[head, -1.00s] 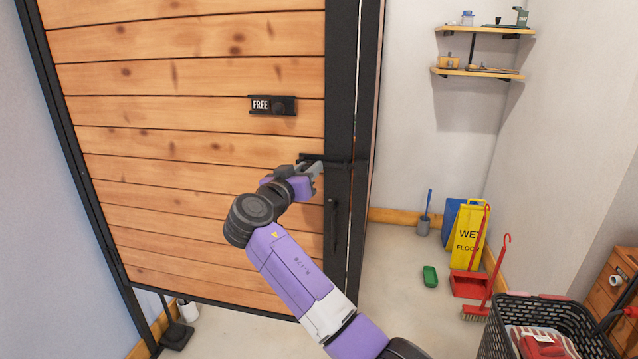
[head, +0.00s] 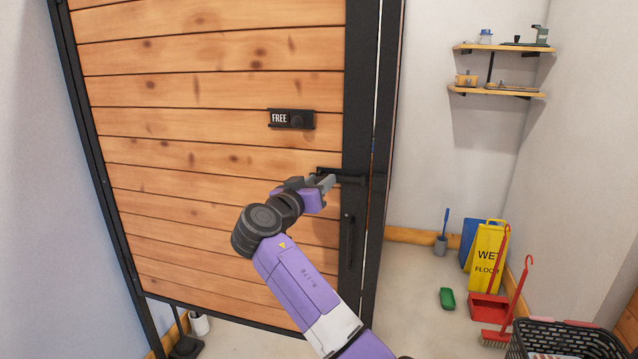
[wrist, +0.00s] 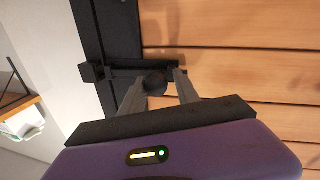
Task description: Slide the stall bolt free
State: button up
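The stall door (head: 215,160) is made of orange-brown wooden planks in a black frame. Its black bolt (head: 348,179) lies level across the door's right edge at the frame. In the wrist view the bolt bar (wrist: 104,72) runs across the dark upright, with a round black knob (wrist: 156,83) at its end. My gripper (head: 327,183) is at the knob end of the bolt. In the wrist view my gripper (wrist: 160,80) has its fingers apart, one on each side of the knob. A narrow gap shows beside the right finger; contact on the left is unclear.
A black plate reading FREE (head: 291,119) sits above the bolt, and a vertical black handle (head: 347,242) below it. At right are a yellow wet-floor sign (head: 486,258), a red broom (head: 520,300), a black basket (head: 565,340) and wall shelves (head: 497,90).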

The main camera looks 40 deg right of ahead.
jog(key=b+v, duration=0.1)
jog(key=v, duration=0.6)
jog(key=shift+s+a, duration=0.15)
jog(key=shift+a, duration=0.2)
